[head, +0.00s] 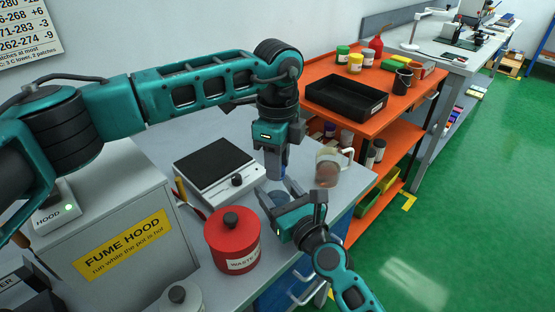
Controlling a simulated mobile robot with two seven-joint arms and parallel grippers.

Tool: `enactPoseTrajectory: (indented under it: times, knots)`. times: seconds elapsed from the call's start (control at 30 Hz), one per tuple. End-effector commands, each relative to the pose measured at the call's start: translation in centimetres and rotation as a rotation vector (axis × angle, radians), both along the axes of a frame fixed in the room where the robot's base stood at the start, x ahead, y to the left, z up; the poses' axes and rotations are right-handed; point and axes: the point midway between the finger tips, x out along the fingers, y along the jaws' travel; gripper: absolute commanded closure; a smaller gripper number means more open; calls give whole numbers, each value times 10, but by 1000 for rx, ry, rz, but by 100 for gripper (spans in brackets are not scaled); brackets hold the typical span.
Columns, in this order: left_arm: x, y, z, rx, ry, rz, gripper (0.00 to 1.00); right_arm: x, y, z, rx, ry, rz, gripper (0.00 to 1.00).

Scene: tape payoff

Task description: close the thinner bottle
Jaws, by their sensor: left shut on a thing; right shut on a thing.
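The thinner bottle (279,198) looks like the bluish, see-through container low on the bench, mostly hidden by my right gripper. My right gripper (296,207) reaches in from the lower right and is shut on it. My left gripper (275,172) points down above and slightly left of the bottle. It is shut on a small dark blue thing, which looks like the cap; the fingers hide most of it. There is a visible gap between the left fingertips and the bottle. The bottle's mouth is not clear to see.
A glass jug (328,171) with brownish contents stands right of the grippers. A hot plate (213,168) and a red waste can (232,241) stand to the left, near a fume hood (125,240). An orange shelf (385,118) with a black tray (346,97) stands behind.

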Motion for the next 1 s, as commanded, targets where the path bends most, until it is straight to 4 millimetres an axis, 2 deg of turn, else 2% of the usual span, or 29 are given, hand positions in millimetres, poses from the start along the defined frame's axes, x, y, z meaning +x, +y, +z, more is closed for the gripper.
enactPoseTrajectory:
  times: [0.03,0.13,0.3,0.43,1.0]
  knots:
    - [0,0,0,0,0,0,90,0,0,-1,0,1,0,100]
    - [0,0,0,0,0,0,100,0,0,-1,0,1,0,100]
    - [0,0,0,0,0,-11,100,0,0,-1,0,1,0,100]
    - [0,0,0,0,1,-123,100,0,0,-1,0,1,0,100]
    - [0,0,-1,1,1,-1179,100,0,0,-1,0,1,0,100]
